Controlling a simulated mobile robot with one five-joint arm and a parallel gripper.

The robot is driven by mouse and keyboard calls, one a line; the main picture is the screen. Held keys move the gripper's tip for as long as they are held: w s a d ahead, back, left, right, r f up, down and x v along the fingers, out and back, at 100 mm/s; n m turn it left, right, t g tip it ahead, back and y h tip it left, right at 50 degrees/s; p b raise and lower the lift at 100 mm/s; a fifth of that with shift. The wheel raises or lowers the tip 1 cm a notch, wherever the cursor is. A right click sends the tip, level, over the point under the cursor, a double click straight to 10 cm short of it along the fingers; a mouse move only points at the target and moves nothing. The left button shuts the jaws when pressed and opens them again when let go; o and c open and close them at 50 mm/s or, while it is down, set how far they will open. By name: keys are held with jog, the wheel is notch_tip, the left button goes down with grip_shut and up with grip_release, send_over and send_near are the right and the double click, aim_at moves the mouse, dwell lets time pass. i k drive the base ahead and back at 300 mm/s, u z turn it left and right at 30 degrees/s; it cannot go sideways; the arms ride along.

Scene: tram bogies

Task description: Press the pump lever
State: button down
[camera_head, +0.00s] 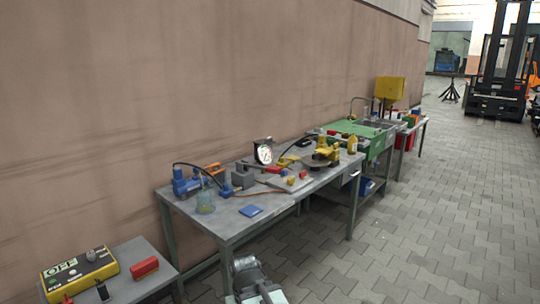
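A blue device (188,184) that looks like a pump stands at the left end of the long grey workbench (233,221). A dark hose arches from it to the right. An orange part (213,169) shows just behind it, but I cannot tell whether it belongs to the pump. I cannot make out a pump lever clearly. A grey and white part at the bottom centre looks like my gripper (258,287). It is low in front of the workbench, apart from the blue device. Its fingers are not clear enough to show whether they are open.
A round gauge (264,153), a yellow machine (322,153) and a blue pad (251,210) are on the workbench. A smaller table at lower left holds a yellow box marked OFF (78,270) and a red block (145,268). The paved floor (420,230) to the right is clear.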

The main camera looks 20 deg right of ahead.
aim_at(273, 170)
jog(key=u, duration=0.1)
jog(key=i, duration=1.55)
jog(key=u, duration=0.35)
